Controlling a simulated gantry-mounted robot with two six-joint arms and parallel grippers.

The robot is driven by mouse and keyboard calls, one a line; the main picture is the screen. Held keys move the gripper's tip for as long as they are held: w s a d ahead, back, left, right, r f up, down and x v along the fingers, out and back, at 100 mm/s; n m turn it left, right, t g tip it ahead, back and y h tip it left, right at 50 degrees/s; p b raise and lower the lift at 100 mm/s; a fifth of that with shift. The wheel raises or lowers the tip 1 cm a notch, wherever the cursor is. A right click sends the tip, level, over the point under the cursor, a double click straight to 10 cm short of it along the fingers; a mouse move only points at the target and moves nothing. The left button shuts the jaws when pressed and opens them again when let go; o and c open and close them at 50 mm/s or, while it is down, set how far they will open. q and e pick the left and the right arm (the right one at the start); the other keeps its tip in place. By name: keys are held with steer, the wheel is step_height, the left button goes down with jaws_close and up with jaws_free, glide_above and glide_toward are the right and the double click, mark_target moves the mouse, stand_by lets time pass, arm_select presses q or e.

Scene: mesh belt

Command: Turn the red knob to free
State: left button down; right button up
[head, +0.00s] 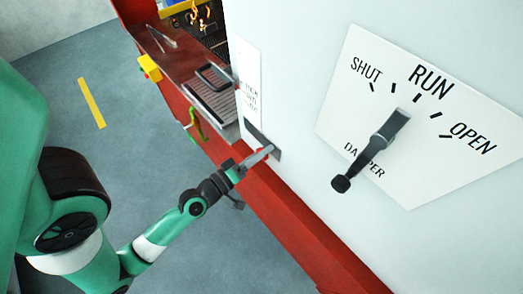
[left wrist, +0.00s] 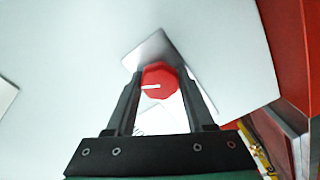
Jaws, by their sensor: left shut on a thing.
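The red knob (left wrist: 160,80) shows in the left wrist view, with a white mark on its face pointing left. It sits on a small plate (left wrist: 150,48) on the pale panel. My left gripper (head: 268,152) has one finger on each side of the knob and is shut on it. In the head view the gripper reaches the panel's lower left edge and mostly hides the knob. A white label (head: 248,80) above it carries small print I cannot read. My right gripper is not in view.
A damper lever (head: 375,148) on a white plate (head: 430,180) marked SHUT, RUN and OPEN stands out from the panel at right. A red frame beam (head: 310,235) runs below the panel. A yellow block (head: 150,67) is at upper left. Grey floor (head: 150,150) lies open at left.

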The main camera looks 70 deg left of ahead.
arm_select(q)
steer(key=n, duration=0.6)
steer(key=shift+f+p, duration=0.1)
steer(key=shift+p, duration=0.25)
steer(key=shift+n, duration=0.3)
steer(key=shift+c, duration=1.3)
jaws_free()
